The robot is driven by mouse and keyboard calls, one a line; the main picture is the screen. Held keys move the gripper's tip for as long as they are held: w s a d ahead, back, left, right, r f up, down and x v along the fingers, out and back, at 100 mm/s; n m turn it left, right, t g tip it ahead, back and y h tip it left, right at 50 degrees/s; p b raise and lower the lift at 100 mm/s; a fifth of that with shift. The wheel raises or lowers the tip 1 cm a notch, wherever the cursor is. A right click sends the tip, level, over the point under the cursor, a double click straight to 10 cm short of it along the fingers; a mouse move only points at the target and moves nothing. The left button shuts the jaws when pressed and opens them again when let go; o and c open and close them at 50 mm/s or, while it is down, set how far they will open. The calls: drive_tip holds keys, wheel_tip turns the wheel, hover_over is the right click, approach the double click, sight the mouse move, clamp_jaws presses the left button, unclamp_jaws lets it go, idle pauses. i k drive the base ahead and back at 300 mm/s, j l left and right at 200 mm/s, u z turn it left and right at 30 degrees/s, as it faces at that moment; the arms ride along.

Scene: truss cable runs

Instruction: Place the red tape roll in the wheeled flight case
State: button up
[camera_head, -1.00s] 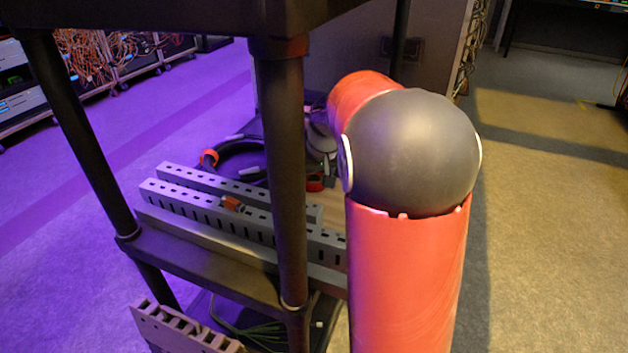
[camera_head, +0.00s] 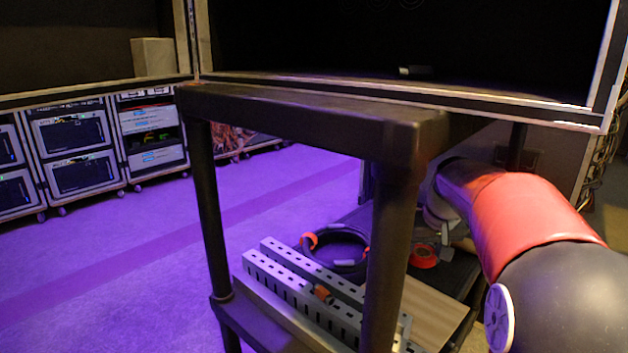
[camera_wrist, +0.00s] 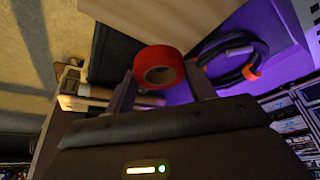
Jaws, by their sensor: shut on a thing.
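The red tape roll (camera_wrist: 155,55) shows in the wrist view between the two fingers of my gripper (camera_wrist: 163,78), which is shut on it. In the head view the roll (camera_head: 424,257) is a small red ring by the dark cart surface, beyond the front post. Whether it touches that surface is unclear. My gripper (camera_head: 443,238) is partly visible there, at the end of my red arm. Several wheeled rack cases (camera_head: 75,150) stand at the far left. I cannot tell which thing is the wheeled flight case.
A black cart frame (camera_head: 300,115) with a thick front post (camera_head: 390,250) stands close ahead. A metal-edged dark panel (camera_head: 400,90) fills the top. Purple floor at left is clear.

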sight(347, 76)
drive_tip(key=k+l, duration=0.35)
drive_tip(key=l, duration=0.15)
drive_tip(key=k+l, duration=0.3)
drive_tip(key=l, duration=0.2)
